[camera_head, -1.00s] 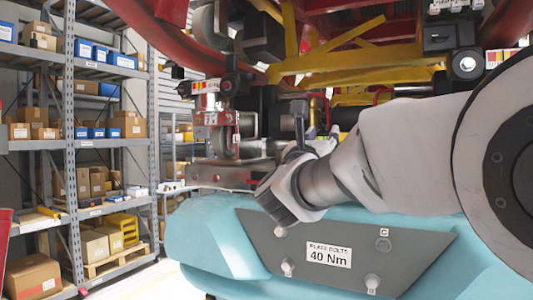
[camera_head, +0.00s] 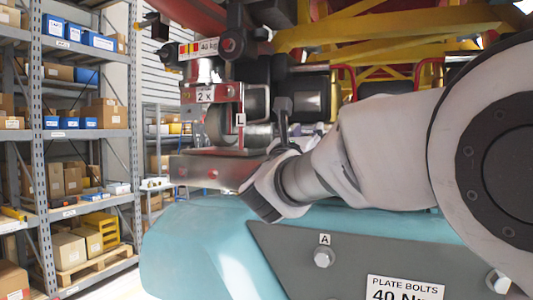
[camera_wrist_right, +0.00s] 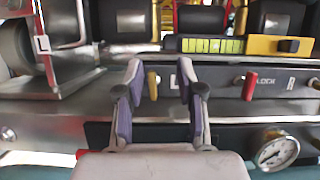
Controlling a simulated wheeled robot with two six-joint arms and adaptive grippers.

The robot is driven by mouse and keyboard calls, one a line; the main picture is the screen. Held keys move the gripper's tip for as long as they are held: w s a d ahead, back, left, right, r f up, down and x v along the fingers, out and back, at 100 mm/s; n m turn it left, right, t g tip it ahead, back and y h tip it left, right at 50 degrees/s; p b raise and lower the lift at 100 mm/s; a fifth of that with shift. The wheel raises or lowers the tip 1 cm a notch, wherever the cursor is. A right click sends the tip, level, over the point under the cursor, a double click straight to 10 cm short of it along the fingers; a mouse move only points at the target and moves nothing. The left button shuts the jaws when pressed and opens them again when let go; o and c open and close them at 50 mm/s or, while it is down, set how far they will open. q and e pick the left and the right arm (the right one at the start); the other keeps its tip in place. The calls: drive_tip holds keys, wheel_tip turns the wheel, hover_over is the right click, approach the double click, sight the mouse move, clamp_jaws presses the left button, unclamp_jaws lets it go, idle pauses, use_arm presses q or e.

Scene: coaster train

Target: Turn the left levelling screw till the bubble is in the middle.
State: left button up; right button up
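My right gripper (camera_head: 284,108) reaches up in front of the car's underside in the head view, partly hidden by its own wrist. In the right wrist view the gripper (camera_wrist_right: 160,78) is open, with a gap between its fingers. A small yellow knob (camera_wrist_right: 153,86) shows in that gap; I cannot tell whether the fingers touch it. A yellow-green strip like a level vial (camera_wrist_right: 210,45) lies beyond, up and to the right; its bubble is too small to make out. A bracket labelled L (camera_wrist_right: 42,44) stands at the left. No levelling screw can be identified for certain. My left gripper is not in view.
A red handle (camera_wrist_right: 250,86) beside a LOCK label and a pressure gauge (camera_wrist_right: 277,151) sit to the gripper's right. A teal body with a grey bolt plate (camera_head: 280,250) lies below the arm. Shelving (camera_head: 40,150) stands at the left.

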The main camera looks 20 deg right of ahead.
drive_tip(key=f+b, duration=0.1)
drive_tip(key=f, duration=0.3)
drive_tip(key=f+b, duration=0.1)
drive_tip(key=shift+w+f+b, duration=0.3)
drive_tip(key=shift+w+f, duration=0.05)
drive_tip(key=shift+f, duration=0.05)
drive_tip(key=w+b, duration=0.1)
drive_tip(key=w+d+b, duration=0.1)
drive_tip(key=b, duration=0.1)
drive_tip(key=shift+w+d+f, duration=0.15)
drive_tip(key=shift+w, duration=0.25)
drive_tip(key=shift+d+r+b, duration=0.4)
drive_tip(key=shift+r+b, duration=0.1)
drive_tip(key=shift+r, duration=0.1)
drive_tip(key=p+x, duration=0.1)
drive_tip(key=x, duration=0.1)
drive_tip(key=r+p+x, duration=0.1)
drive_tip(key=p+x, duration=0.1)
drive_tip(key=shift+s+d, duration=0.1)
drive_tip(key=shift+w+d, duration=0.15)
drive_tip(key=shift+w, duration=0.2)
drive_tip(key=shift+s, duration=0.15)
drive_tip(key=shift+c, duration=1)
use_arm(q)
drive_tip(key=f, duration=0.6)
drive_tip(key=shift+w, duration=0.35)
use_arm(e)
clamp_jaws()
